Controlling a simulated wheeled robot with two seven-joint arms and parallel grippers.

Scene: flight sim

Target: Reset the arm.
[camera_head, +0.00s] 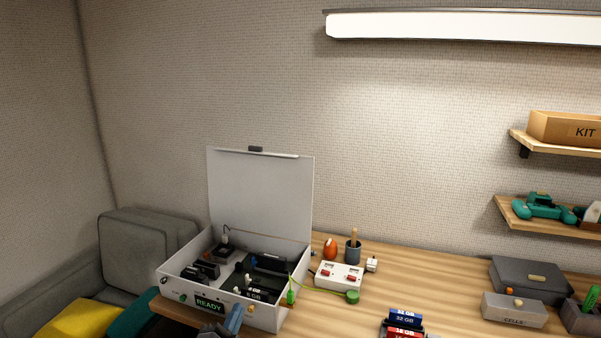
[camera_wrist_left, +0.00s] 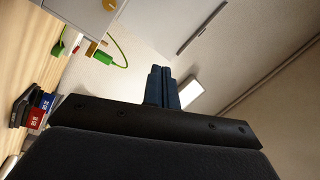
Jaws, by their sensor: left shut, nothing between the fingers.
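My left gripper (camera_head: 234,320) shows at the bottom of the head view, in front of the open white case. Its blue fingers are shut with nothing between them. In the left wrist view the fingers (camera_wrist_left: 161,88) stand together against the pale wall. The white case (camera_head: 268,316) has its lid (camera_head: 258,190) raised and a front display reading READY (camera_head: 209,306). Dark modules sit inside it. I do not see my right gripper.
On the wooden table (camera_head: 420,270) are a white switch box (camera_head: 338,276), an orange object (camera_head: 330,249), a dark cup (camera_head: 353,252), memory cards (camera_head: 405,319), a CELLS box (camera_head: 514,311) and a grey case (camera_head: 530,281). Wall shelves (camera_head: 555,145) are at right. A grey sofa (camera_head: 150,245) is at left.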

